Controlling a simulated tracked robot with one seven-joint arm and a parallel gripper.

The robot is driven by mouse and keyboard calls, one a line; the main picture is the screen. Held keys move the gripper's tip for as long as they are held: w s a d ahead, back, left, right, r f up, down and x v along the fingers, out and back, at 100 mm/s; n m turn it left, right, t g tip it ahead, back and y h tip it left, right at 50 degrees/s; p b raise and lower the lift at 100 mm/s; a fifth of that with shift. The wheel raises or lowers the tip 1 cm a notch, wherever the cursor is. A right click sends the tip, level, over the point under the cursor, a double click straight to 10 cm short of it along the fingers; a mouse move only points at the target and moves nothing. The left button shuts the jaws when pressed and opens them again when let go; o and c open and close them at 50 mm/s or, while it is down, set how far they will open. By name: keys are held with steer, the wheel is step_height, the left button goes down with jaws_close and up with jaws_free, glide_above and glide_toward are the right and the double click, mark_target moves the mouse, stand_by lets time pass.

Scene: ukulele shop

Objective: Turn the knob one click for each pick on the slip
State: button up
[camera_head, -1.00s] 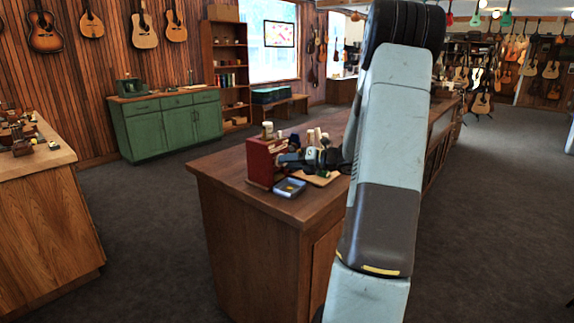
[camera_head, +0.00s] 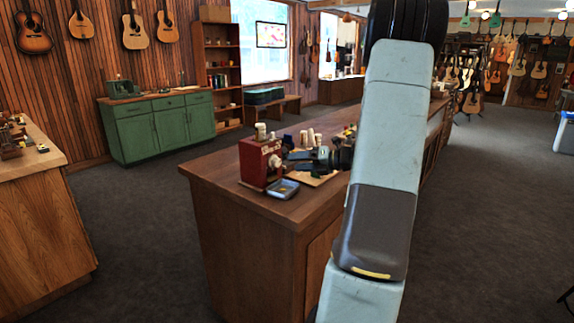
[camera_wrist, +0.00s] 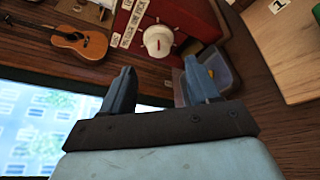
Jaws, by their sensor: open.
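A red box (camera_head: 258,163) stands on the near end of the wooden counter. Its pale round knob (camera_head: 276,160) faces right, and the knob (camera_wrist: 157,40) shows with a pointed tip in the wrist view, beside light lettered labels (camera_wrist: 127,30). My gripper (camera_wrist: 158,74) is open and empty, its two fingers apart, with the knob beyond them and not touched. A blue-grey tray (camera_head: 283,189) with a small yellow thing in it lies in front of the box. A card marked "1" (camera_wrist: 278,6) is partly in the wrist view. I cannot make out a slip with picks.
The counter (camera_head: 240,195) also holds a light board (camera_head: 312,180) and several small bottles or cups behind my gripper. A green cabinet (camera_head: 160,130) stands at the back left. Another wooden counter (camera_head: 40,200) is at the left edge. Dark floor between them is clear.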

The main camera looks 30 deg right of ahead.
steer(key=v, duration=0.7)
steer(key=shift+s+a+r, duration=0.1)
stand_by(0.4)
steer(key=s+a+r+n+g+h, duration=0.1)
steer(key=s+a+r+n+g, duration=0.15)
steer(key=a+n, duration=0.45)
steer(key=s+a+r+n+g, duration=0.1)
steer(key=s+a+n+g, duration=0.2)
steer(key=a, duration=0.5)
steer(key=s+a+r+n+g+h, duration=0.1)
steer(key=s+a+n+g, duration=0.15)
steer(key=a+n, duration=0.5)
steer(key=s+a+r+n+h, duration=0.2)
steer(key=s+a+n+h, duration=0.2)
steer(key=s+n, duration=0.3)
steer(key=s+a+r+n+t+h, duration=0.1)
steer(key=s+a+r+n+h, duration=0.1)
steer(key=s+n, duration=0.6)
steer(key=a+n+h, duration=0.1)
steer(key=a+n, duration=0.1)
steer(key=n, duration=0.4)
steer(key=shift+r+h, duration=0.35)
steer(key=shift+h, duration=0.05)
steer(key=shift+s+a, duration=0.1)
steer(key=shift+a, duration=0.05)
